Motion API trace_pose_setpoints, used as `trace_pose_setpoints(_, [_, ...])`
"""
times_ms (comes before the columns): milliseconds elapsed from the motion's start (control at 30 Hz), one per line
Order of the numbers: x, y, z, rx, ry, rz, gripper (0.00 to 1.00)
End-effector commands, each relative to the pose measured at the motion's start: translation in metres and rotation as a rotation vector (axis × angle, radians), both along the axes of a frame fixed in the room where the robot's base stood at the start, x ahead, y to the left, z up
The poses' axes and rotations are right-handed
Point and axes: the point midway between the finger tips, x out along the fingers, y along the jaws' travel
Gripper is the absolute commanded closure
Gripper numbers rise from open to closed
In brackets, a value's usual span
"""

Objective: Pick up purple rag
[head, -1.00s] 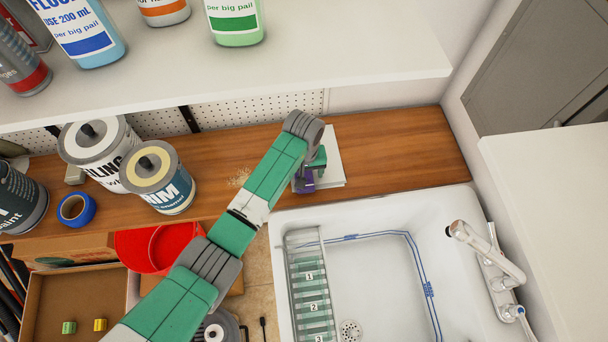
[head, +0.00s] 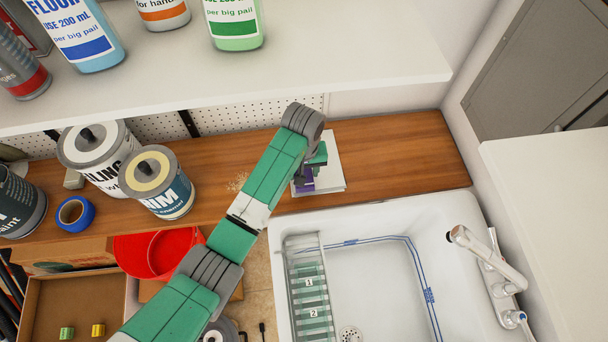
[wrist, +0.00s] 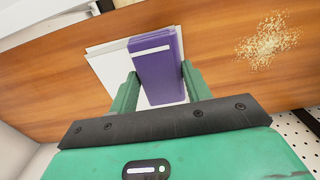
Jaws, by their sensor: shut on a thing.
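The purple rag (wrist: 157,66) looks like a folded flat block with a white stripe near one end. It sits between the two green fingers of my gripper (wrist: 160,86), which are shut on its sides in the wrist view. In the head view the rag (head: 306,184) shows as a small purple patch, partly hidden by my gripper (head: 314,165). The rag is over a white flat stack (head: 331,177) on the wooden counter. I cannot tell whether it still touches the stack.
The counter (head: 410,150) is clear to the right. A pale crumb patch (wrist: 268,42) lies beside the stack. Paint cans (head: 158,182) and blue tape (head: 75,213) stand left. A white sink (head: 380,285) with a faucet is in front. A shelf (head: 300,70) with bottles overhangs behind.

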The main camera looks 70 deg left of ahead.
Motion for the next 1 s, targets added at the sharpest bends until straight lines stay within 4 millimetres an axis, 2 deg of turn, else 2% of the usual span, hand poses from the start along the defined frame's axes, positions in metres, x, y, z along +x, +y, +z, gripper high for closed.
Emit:
trace_pose_setpoints(400, [-0.100, -0.044, 0.005, -0.005, 0.000, 0.007, 0.74])
trace_pose_setpoints(533, [-0.126, -0.054, 0.008, -0.004, 0.001, 0.005, 0.74])
trace_pose_setpoints(700, [-0.143, -0.061, 0.011, -0.004, 0.001, 0.003, 0.74])
trace_pose_setpoints(1000, [-0.146, -0.062, 0.012, -0.003, 0.002, 0.002, 0.74])
